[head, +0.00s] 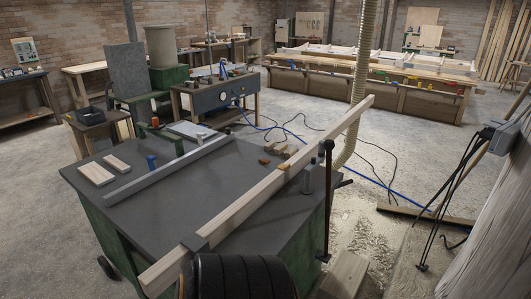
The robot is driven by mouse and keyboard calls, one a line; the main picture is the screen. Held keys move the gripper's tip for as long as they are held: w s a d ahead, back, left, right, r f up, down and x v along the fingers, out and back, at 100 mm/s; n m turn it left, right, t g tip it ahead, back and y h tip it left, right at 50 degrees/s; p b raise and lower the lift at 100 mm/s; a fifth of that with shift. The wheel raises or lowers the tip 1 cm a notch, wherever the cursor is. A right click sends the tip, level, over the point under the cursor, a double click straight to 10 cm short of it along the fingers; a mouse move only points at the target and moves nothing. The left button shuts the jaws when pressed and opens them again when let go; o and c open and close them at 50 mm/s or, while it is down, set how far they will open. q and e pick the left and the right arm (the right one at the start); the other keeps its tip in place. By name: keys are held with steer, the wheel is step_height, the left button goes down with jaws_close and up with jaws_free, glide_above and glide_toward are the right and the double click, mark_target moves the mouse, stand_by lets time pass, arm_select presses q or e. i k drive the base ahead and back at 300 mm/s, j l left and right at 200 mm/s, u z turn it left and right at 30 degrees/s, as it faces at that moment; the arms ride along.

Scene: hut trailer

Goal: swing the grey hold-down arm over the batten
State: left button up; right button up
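The pale wooden batten (270,188) lies slantwise along the right side of a dark grey machine table (150,222), with both ends overhanging. A small dark grey block (196,243) sits against it near its front end. A short grey post (307,181) stands just right of the batten, beside a tall black upright (327,205). I cannot tell for sure which grey part is the hold-down arm. A long grey bar (168,170) lies on the table left of the batten, apart from it. Neither gripper shows; a black ribbed part, likely mine, covers the near table edge.
Two short boards (97,173) lie at the table's left. Small wood pieces (280,150) lie near the back. A light stand (455,190) and a floor plank (425,215) are at right. Blue and black hoses cross the floor. A wood block (345,277) stands at front right.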

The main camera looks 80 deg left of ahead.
mark_target(315, 162)
steer(key=i+j+u, duration=0.25)
steer(key=u, duration=0.2)
steer(key=i+j+u, duration=0.1)
steer(key=i+u, duration=0.3)
steer(key=i+j+u, duration=0.1)
steer(key=i+u, duration=0.15)
steer(key=u, duration=0.2)
steer(key=i+l+u, duration=0.1)
steer(key=i+u, duration=0.2)
steer(key=u, duration=0.15)
steer(key=i+l+u, duration=0.2)
steer(key=u, duration=0.2)
steer(key=i, duration=0.1)
